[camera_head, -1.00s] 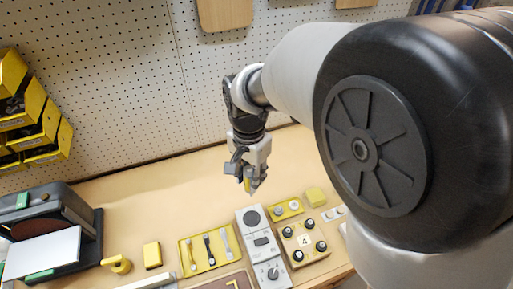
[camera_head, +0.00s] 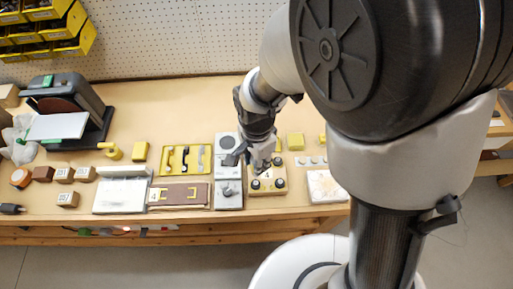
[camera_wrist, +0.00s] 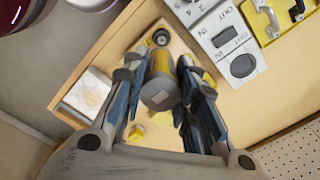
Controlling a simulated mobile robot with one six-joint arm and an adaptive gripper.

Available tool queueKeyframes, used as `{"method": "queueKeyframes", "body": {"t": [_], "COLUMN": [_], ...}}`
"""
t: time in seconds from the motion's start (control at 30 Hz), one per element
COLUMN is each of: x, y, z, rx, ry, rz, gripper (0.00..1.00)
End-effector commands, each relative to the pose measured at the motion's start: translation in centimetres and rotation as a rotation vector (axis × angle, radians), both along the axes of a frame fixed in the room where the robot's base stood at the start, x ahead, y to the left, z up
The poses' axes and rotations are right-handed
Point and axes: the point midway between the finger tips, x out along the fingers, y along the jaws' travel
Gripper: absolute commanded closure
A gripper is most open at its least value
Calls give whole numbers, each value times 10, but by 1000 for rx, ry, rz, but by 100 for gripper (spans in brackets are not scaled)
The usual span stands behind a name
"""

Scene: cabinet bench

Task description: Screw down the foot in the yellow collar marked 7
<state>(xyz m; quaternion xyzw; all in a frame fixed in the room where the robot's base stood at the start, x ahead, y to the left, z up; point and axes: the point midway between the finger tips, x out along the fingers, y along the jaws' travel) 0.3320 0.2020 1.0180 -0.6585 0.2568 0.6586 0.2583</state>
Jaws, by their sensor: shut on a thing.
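In the wrist view my gripper (camera_wrist: 160,95) is shut on a cylinder (camera_wrist: 158,94) with a grey round end and a yellow side. A dark foot (camera_wrist: 160,38) stands on the block just beyond it. In the head view one foot (camera_head: 255,184) shows at the block's left front and another (camera_head: 280,183) at its right front. The rest of the block is partly hidden by my gripper. I cannot read a 7 on any collar.
A grey control panel (camera_head: 228,188) stands left of the block. A yellow tray (camera_head: 186,159) with handles lies further left. A white tile (camera_head: 325,186) lies to the right, near the bench's front edge. A yellow block (camera_head: 295,142) stands behind. The bench behind these is mostly clear.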

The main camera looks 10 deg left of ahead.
Motion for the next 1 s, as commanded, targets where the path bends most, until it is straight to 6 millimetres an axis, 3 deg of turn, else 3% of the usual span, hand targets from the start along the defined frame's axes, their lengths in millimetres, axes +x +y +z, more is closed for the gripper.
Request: {"method": "queueKeyframes", "body": {"t": [0.53,1.0], "x": [0,0], "y": [0,0], "z": [-45,-48], "rx": [1,1], "ry": [-1,-1], "rz": [1,1], "gripper": [94,94]}}
